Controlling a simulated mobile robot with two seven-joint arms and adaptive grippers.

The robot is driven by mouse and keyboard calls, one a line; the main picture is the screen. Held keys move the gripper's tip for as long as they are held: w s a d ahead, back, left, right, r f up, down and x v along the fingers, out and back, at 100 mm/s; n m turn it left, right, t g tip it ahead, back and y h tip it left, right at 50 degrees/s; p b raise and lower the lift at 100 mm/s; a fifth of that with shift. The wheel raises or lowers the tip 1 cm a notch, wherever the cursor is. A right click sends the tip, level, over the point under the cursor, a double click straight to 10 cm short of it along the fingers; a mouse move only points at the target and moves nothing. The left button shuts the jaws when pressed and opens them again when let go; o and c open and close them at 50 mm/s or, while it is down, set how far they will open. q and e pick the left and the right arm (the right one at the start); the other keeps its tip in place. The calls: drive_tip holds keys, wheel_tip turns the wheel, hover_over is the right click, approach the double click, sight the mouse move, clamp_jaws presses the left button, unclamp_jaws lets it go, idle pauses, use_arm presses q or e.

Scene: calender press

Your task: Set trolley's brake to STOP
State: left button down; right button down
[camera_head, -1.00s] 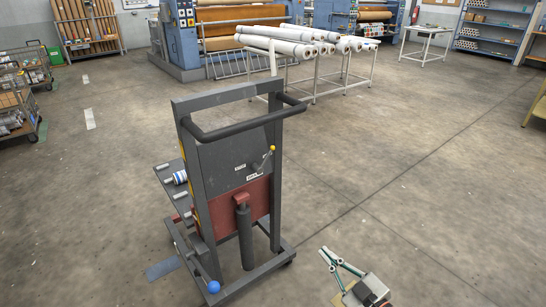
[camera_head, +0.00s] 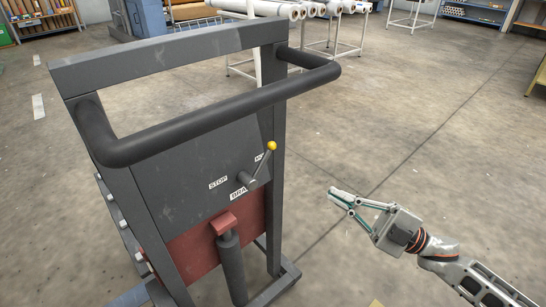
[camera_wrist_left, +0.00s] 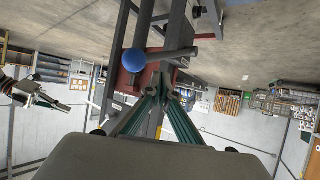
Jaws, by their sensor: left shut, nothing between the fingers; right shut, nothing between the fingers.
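The grey trolley (camera_head: 170,155) stands close in front of me in the head view, with a black push handle (camera_head: 215,115). Its brake lever (camera_head: 263,165) has a yellow knob (camera_head: 272,146) and tilts up and to the right, away from the STOP label (camera_head: 218,183). A BRAKE label (camera_head: 239,193) sits below the pivot; another label behind the lever is partly hidden. My right gripper (camera_head: 335,195) is shut and empty, right of the trolley and apart from the lever. My left gripper (camera_wrist_left: 165,93) shows only in the left wrist view, shut and empty, near the trolley's red part (camera_wrist_left: 135,75).
A blue ball knob (camera_wrist_left: 134,60) shows near my left gripper in the left wrist view. A rack of white rolls (camera_head: 262,9) stands behind the trolley. The floor to the right is open.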

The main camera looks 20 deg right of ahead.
drive_tip(key=shift+r, duration=0.15)
use_arm(q)
drive_tip(key=shift+w+d+r, duration=0.1)
drive_tip(key=shift+d+r, duration=0.05)
use_arm(e)
drive_tip(key=x, duration=1.4)
drive_tip(key=shift+a, duration=0.1)
